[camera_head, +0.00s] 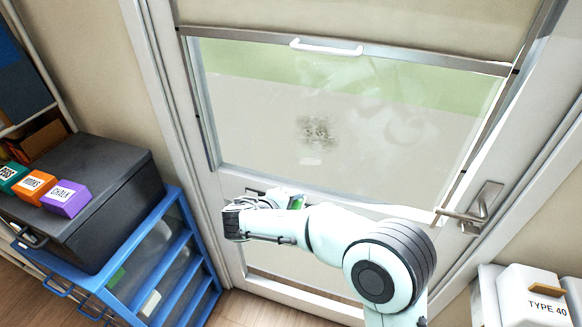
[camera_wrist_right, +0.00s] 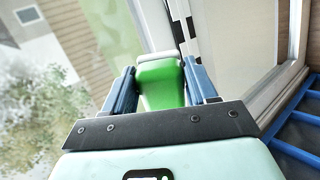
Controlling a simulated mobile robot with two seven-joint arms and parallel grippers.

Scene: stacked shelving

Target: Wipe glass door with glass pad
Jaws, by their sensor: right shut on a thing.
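The glass door (camera_head: 270,120) stands upright in front of me, with a white bar handle (camera_head: 326,47) at the top of its pane and a metal lever (camera_head: 476,208) at the right. Dark smudges (camera_head: 318,130) and pale hazy marks show on the glass. My right gripper (camera_wrist_right: 160,88) is shut on a green pad (camera_wrist_right: 160,72), between its two blue fingers. In the head view the pad is a small green patch (camera_head: 297,202) near the pane's lower edge, mostly hidden by my right arm. I cannot tell whether it touches the glass. My left gripper is not in view.
A blue drawer rack (camera_head: 186,262) stands at the left, close to my right gripper. A dark box (camera_head: 112,205) on it carries several labelled small boxes (camera_head: 66,198). A white container (camera_head: 530,296) marked TYPE 40 is at the lower right.

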